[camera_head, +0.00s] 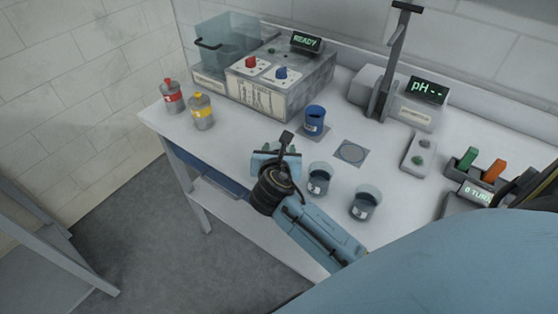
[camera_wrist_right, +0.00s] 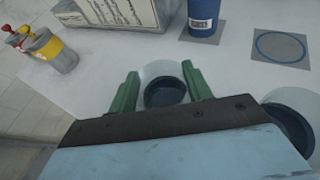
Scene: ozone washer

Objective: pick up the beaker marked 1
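Two clear beakers with dark contents and small white labels stand on the table in the head view: a left beaker (camera_head: 319,181) and a right beaker (camera_head: 365,204). I cannot read which is marked 1. My right gripper (camera_head: 280,148) is open and empty, up and left of the left beaker in the head view. In the right wrist view its green fingers (camera_wrist_right: 161,88) appear on either side of one beaker (camera_wrist_right: 165,93), just ahead. Another beaker (camera_wrist_right: 290,128) is partly hidden at the right edge. My left gripper is not in view.
A blue cup (camera_head: 314,121) stands on a square pad behind the beakers, beside a pad with a blue ring (camera_head: 351,152). A control box (camera_head: 281,84) and a pH meter (camera_head: 405,103) stand at the back. Red-labelled (camera_head: 172,97) and yellow-labelled (camera_head: 201,111) bottles stand at left.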

